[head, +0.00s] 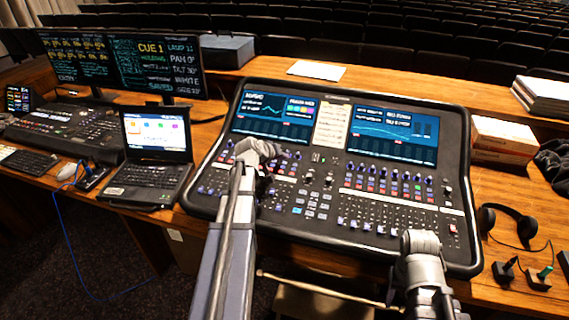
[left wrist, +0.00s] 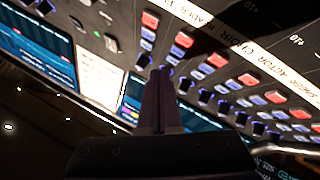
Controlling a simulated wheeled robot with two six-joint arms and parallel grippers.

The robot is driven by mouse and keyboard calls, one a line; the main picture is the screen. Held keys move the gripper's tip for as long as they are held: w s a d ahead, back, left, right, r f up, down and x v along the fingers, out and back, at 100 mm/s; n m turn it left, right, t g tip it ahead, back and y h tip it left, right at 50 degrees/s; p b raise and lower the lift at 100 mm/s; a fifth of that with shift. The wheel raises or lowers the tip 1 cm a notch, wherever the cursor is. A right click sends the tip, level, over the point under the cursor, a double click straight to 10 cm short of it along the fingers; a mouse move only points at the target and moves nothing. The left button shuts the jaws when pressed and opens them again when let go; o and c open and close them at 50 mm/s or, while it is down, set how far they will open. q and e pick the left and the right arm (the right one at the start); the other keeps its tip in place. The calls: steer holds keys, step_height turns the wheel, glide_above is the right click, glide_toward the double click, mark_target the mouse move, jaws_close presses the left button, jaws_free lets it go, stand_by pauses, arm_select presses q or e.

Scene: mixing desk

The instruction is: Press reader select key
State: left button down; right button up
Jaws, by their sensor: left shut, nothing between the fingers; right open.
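The mixing console (head: 462,190) lies on the wooden desk, with rows of small keys and knobs below its screens. In the left wrist view, a pale label strip (left wrist: 262,62) crosses the panel, with small lettering that seems to include READER near its upper part. Red and blue keys (left wrist: 183,40) run in rows beside it. I cannot tell which one is the reader select key. My left gripper (head: 268,168) is over the console's left-middle part; its shut, empty fingers (left wrist: 158,76) point at the panel. Contact is unclear. My right arm (head: 421,262) is at the console's front edge; its fingers are mostly hidden.
A laptop (head: 152,165) stands left of the console, with two monitors (head: 125,65) behind. Headphones (head: 512,225) and small joysticks (head: 540,277) lie at the right. Books (head: 540,97) and a paper sheet (head: 316,70) lie on the desk behind.

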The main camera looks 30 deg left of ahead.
arm_select(q)
steer(key=shift+f, duration=0.15)
stand_by(0.4)
steer(key=shift+f+b, duration=0.3)
steer(key=shift+b, duration=0.15)
steer(key=shift+w+f+b, duration=0.1)
steer(key=shift+f+b, duration=0.25)
stand_by(0.5)
steer(key=shift+r, duration=0.1)
steer(key=shift+r+p, duration=0.7)
steer(key=shift+p, duration=0.1)
steer(key=r+p, duration=0.5)
steer(key=shift+s, duration=0.35)
